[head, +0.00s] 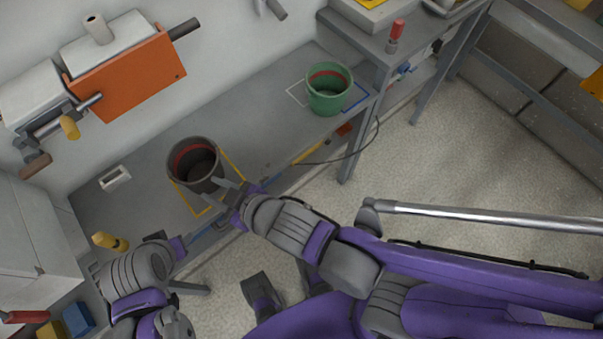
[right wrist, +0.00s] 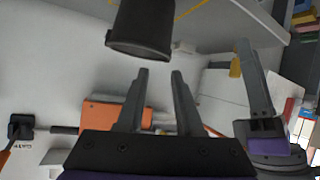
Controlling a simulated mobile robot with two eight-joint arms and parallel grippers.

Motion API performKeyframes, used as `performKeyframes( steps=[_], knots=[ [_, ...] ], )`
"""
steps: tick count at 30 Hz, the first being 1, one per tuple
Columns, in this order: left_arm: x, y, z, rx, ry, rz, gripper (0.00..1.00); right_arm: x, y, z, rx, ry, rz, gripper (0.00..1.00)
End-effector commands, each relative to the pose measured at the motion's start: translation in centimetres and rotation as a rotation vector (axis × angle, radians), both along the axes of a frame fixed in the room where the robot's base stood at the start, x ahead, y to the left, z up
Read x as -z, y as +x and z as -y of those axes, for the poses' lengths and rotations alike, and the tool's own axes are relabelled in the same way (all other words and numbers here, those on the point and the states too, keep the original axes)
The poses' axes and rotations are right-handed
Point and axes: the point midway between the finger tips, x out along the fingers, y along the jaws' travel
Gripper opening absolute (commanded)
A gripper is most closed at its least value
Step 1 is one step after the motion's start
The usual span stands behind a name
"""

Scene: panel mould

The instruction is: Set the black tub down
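The black tub (head: 196,167), with a reddish band inside its rim, stands upright on the grey bench in the head view. It overlaps a yellow outline (head: 233,167) marked there. My right gripper (head: 219,192) is close to its near side. In the right wrist view, the tub (right wrist: 142,25) is beyond the fingertips of my right gripper (right wrist: 161,74), which are apart with nothing between them. My left gripper (head: 176,246) is near the bench's front edge, left of the right one; its opening is not clear.
A green tub (head: 328,98) stands in a white and blue outline farther right on the bench (head: 265,125). A white block (head: 115,178) and a yellow object (head: 110,242) lie at the left. An orange-fronted wall unit (head: 125,75) overhangs behind. The bench between the tubs is clear.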

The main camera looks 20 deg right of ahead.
Motion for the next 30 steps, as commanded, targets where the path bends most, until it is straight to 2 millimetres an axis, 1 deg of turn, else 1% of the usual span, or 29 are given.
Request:
performKeyframes(
  steps=[1,2,3,5,6,8,9,12,15,18,30],
  knots=[
    [0.0,0.0,0.0,0.0,0.0,0.0,0.5,0.6,0.5,1.8,0.05,-0.017,-0.035,0.35],
    [0.0,0.0,0.0,0.0,0.0,0.0,0.5,1.0,0.9,3.2,0.086,-0.03,-0.066,0.35],
    [0.0,0.0,0.0,0.0,0.0,0.0,0.5,1.7,1.2,5.3,0.144,-0.05,-0.115,0.35],
    [0.0,0.0,0.0,0.0,0.0,0.0,0.5,2.8,1.2,9.0,0.242,-0.076,-0.203,0.35],
    [0.0,0.0,0.0,0.0,0.0,0.0,0.5,3.5,1.0,11.4,0.309,-0.09,-0.266,0.35],
    [0.0,0.0,0.0,0.0,0.0,0.0,0.5,4.4,0.2,14.7,0.403,-0.104,-0.36,0.35],
    [0.0,0.0,0.0,0.0,0.0,0.0,0.5,4.8,-0.5,16.6,0.46,-0.109,-0.418,0.35],
    [0.0,0.0,0.0,0.0,0.0,0.0,0.5,5.5,-2.5,20.2,0.574,-0.109,-0.543,0.35],
    [0.0,0.0,0.0,0.0,0.0,0.0,0.5,5.8,-4.1,22.1,0.644,-0.102,-0.625,0.35],
    [0.0,0.0,0.0,0.0,0.0,0.0,0.5,5.9,-4.9,22.9,0.673,-0.098,-0.663,0.35],
    [0.0,0.0,0.0,0.0,0.0,0.0,0.5,5.9,-5.0,22.9,0.675,-0.098,-0.667,0.35]
  ],
)
